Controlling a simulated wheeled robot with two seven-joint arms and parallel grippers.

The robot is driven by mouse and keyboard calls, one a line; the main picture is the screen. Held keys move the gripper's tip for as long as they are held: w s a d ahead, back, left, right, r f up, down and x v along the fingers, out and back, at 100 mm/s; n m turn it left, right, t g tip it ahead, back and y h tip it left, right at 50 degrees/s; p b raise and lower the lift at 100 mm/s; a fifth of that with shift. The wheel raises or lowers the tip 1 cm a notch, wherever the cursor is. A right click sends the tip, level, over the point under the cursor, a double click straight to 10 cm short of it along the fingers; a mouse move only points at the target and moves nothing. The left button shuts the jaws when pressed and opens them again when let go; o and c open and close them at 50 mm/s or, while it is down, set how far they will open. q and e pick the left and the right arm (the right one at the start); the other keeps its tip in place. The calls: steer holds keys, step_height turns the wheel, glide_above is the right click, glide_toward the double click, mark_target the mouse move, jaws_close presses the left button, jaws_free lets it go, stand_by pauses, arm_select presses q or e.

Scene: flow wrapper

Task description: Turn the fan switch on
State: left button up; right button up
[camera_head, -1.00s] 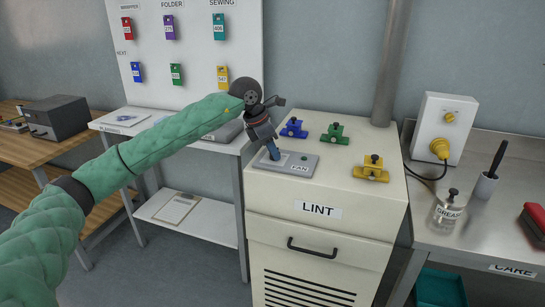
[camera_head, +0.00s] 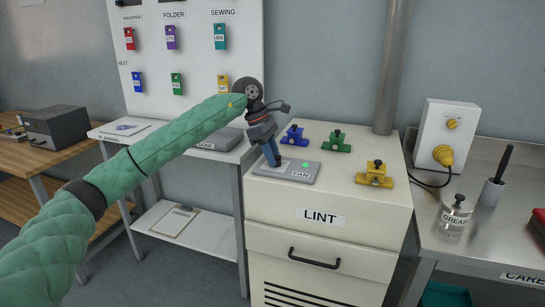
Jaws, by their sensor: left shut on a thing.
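The fan switch is a grey plate (camera_head: 297,177) labelled FAN on the left of the cream LINT cabinet's top. A small green light (camera_head: 305,165) glows on the plate. My left gripper (camera_head: 272,155) comes down onto the left part of the plate and is shut on the switch lever, which its fingers mostly hide. My right gripper is not in view.
Blue (camera_head: 294,135), green (camera_head: 336,141) and yellow (camera_head: 374,174) clamp-like pieces stand on the cabinet top (camera_head: 335,193) beside the plate. A grey pipe (camera_head: 391,80) rises behind. A bench at right holds a grease jar (camera_head: 456,212) and a white box with a yellow plug (camera_head: 446,140).

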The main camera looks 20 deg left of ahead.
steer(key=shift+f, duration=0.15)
arm_select(q)
steer(key=o, duration=1)
steer(key=v, duration=0.6)
steer(key=shift+w+a+r+b, duration=0.1)
steer(key=shift+a+r+b, duration=0.1)
steer(key=shift+r+b, duration=0.15)
steer(key=shift+a+r, duration=0.2)
steer(key=shift+r, duration=0.25)
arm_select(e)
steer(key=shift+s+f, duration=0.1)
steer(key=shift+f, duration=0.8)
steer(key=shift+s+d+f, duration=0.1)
